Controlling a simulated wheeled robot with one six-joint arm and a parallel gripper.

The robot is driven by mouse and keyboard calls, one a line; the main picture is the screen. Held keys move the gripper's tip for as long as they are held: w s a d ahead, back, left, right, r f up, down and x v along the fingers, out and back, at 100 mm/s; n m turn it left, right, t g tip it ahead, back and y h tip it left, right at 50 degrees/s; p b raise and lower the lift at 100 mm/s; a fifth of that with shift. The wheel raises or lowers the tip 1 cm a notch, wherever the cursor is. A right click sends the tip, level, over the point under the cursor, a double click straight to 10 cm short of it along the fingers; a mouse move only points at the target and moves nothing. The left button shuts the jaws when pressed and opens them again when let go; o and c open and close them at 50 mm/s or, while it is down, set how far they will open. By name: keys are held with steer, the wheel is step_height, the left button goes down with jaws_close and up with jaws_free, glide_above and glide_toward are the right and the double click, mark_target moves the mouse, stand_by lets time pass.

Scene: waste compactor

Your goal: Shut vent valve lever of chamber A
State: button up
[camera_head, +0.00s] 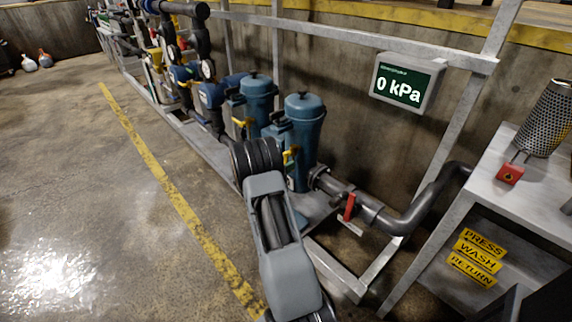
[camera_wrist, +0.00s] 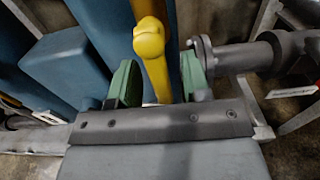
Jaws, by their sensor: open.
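A yellow lever (camera_wrist: 150,45) with a rounded end shows in the wrist view, against blue housings. My gripper (camera_wrist: 158,82) is open, its two green fingers on either side of the lever's shaft. A gap shows on both sides, so no grip is visible. In the head view, a yellow lever (camera_head: 290,154) is beside the nearer blue chamber (camera_head: 304,125), and another (camera_head: 243,122) is by the farther chamber (camera_head: 258,98). My arm hides the gripper there. I cannot read which chamber is A.
A display (camera_head: 405,85) reads 0 kPa. A red-handled valve (camera_head: 349,206) sits on the grey outlet pipe (camera_head: 432,205). A metal bench (camera_head: 530,200) with a mesh cylinder (camera_head: 548,118) stands at the right. The floor left of the yellow line (camera_head: 165,180) is clear.

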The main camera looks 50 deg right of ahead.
steer(key=shift+d, duration=0.1)
jaws_close()
stand_by(0.4)
